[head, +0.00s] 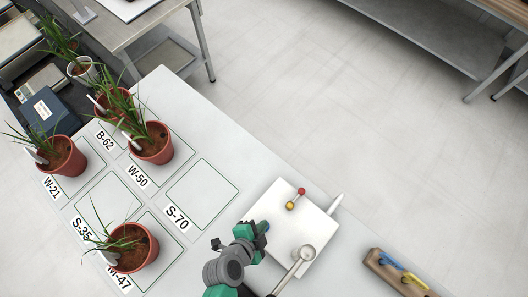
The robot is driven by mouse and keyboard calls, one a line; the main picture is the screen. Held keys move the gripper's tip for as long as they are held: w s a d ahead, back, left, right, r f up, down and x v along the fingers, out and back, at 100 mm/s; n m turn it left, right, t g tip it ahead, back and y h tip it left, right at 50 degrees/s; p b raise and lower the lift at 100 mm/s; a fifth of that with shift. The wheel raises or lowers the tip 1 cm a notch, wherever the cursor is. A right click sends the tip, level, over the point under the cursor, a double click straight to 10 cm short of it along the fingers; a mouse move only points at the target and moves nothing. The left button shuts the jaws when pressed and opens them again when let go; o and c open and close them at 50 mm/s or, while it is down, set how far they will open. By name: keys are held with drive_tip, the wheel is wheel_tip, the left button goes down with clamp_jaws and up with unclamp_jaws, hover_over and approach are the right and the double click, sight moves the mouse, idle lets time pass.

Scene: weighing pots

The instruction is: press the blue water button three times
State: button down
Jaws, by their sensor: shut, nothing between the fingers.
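A white panel box (318,222) sits on the light table near the middle bottom. The blue button (267,227) shows only as a small blue patch at the panel's left edge, mostly hidden by my gripper. My gripper (260,229) is at the end of my green and grey arm, shut and empty, right at the blue button. I cannot tell whether it touches the button or whether the button is pressed in. A yellow knob (290,206) and a red knob (302,191) stand farther up the panel.
A round metal part on a rod (307,252) stands at the panel's lower side. Potted plants (152,143) stand on labelled squares at left; the S-70 square (202,194) is empty. A wooden block with blue and yellow tools (398,271) lies at lower right.

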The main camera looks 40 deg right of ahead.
drive_tip(key=shift+r, duration=0.15)
drive_tip(key=shift+r+p, duration=0.9)
drive_tip(key=shift+p, duration=0.7)
wheel_tip(320, 180, up, 5)
drive_tip(key=p, duration=0.6)
drive_tip(key=shift+p, duration=0.35)
